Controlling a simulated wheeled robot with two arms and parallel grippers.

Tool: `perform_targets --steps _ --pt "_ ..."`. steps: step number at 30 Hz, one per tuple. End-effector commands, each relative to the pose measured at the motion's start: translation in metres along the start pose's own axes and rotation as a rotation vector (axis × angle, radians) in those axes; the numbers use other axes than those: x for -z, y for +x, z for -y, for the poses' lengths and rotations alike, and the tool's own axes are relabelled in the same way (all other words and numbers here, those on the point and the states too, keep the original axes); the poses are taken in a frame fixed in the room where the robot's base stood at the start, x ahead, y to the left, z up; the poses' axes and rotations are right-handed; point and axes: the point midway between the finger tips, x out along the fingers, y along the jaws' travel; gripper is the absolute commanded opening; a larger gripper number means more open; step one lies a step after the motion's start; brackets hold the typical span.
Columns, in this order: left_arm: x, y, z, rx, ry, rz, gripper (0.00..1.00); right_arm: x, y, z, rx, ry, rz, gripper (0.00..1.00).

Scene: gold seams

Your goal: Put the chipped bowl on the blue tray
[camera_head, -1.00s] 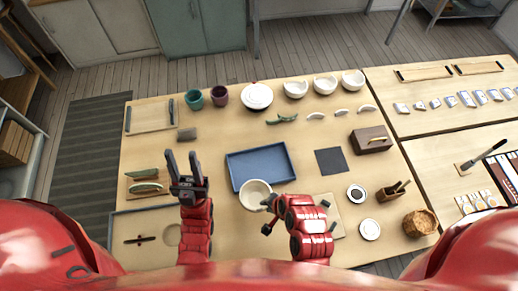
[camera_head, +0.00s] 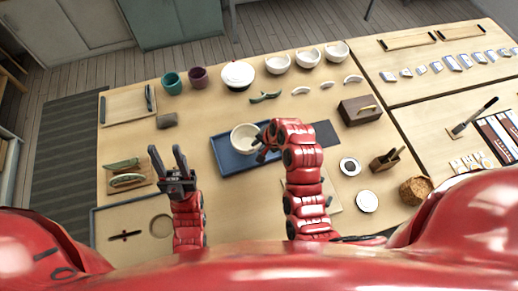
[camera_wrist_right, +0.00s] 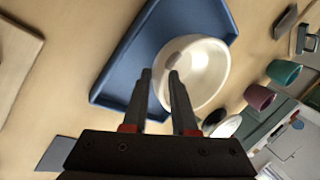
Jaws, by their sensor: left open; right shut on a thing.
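The cream bowl (camera_head: 243,138) is over the blue tray (camera_head: 228,161) in the head view. It also shows in the right wrist view (camera_wrist_right: 208,72), above the blue tray (camera_wrist_right: 128,62). My right gripper (camera_head: 262,142) is shut on the bowl's near rim, with its fingers (camera_wrist_right: 160,78) on either side of the wall. Whether the bowl touches the tray floor I cannot tell. A chip in its rim is not clear. My left gripper (camera_head: 167,160) is open and empty, left of the tray.
Several white bowls (camera_head: 278,64) and two cups, teal (camera_head: 172,83) and purple (camera_head: 198,77), stand along the back. A dark mat (camera_head: 326,133) and a wooden box (camera_head: 359,111) are right of the tray. Bare table lies left of the tray.

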Motion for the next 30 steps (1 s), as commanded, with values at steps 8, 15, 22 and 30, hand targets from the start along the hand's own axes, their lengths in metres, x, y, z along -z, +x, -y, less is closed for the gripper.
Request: perform_targets --steps 8,15,22,30 --pt "-0.0013 -0.0077 -0.0004 0.0 0.0 0.0 0.44 -0.0001 0.0174 -0.0077 0.002 -0.001 -0.002 0.0" --pt "-0.0017 -0.0101 -0.0005 0.0 0.0 0.0 0.44 -0.0004 0.0208 -0.0096 0.001 -0.001 -0.002 0.3" --pt "-0.0017 -0.0097 -0.0005 0.0 0.0 0.0 0.44 -0.0005 0.0204 -0.0095 0.0 -0.001 -0.002 0.56" --pt "-0.001 -0.0061 -0.0003 0.0 0.0 0.0 0.44 -0.0004 0.0159 -0.0073 0.001 -0.001 -0.002 0.56"
